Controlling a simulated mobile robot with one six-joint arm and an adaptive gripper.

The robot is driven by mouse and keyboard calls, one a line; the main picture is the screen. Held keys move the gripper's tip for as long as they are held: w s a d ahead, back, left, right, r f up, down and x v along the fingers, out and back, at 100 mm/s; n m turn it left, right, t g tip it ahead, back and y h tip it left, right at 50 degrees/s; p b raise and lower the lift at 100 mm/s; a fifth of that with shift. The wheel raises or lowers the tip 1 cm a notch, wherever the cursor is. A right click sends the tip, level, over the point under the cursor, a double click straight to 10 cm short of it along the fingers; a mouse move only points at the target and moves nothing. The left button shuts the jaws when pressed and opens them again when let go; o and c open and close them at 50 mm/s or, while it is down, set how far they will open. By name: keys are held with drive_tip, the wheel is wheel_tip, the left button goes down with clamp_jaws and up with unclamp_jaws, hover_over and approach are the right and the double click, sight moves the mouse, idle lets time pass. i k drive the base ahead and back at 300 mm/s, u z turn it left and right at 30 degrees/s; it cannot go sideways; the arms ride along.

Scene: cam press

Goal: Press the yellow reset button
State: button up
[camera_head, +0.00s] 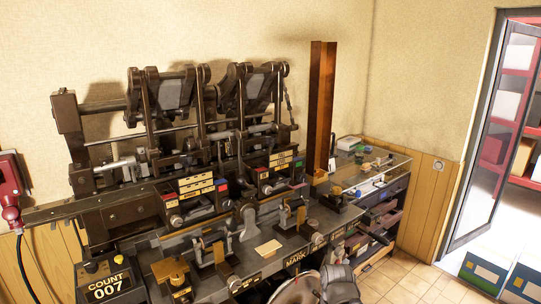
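A dark counter box (102,283) labelled "COUNT 007" stands at the lower left, in front of the press bench. A small yellow button (91,267) appears to sit on its top face. No lettering on the button is readable, so I cannot confirm it is the reset button. Grey rounded parts of my arm (340,284) show at the bottom centre, well to the right of the box. My gripper's fingers cannot be made out in this view.
A large dark cam press (190,110) with levers and linkages fills the bench's back. A red socket with a black cable (10,190) is on the left wall. A tall rust-brown column (320,105) and a drawer cabinet (388,205) stand right. Floor (415,280) is clear towards the open door.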

sight(118, 259)
drive_tip(key=u, duration=1.55)
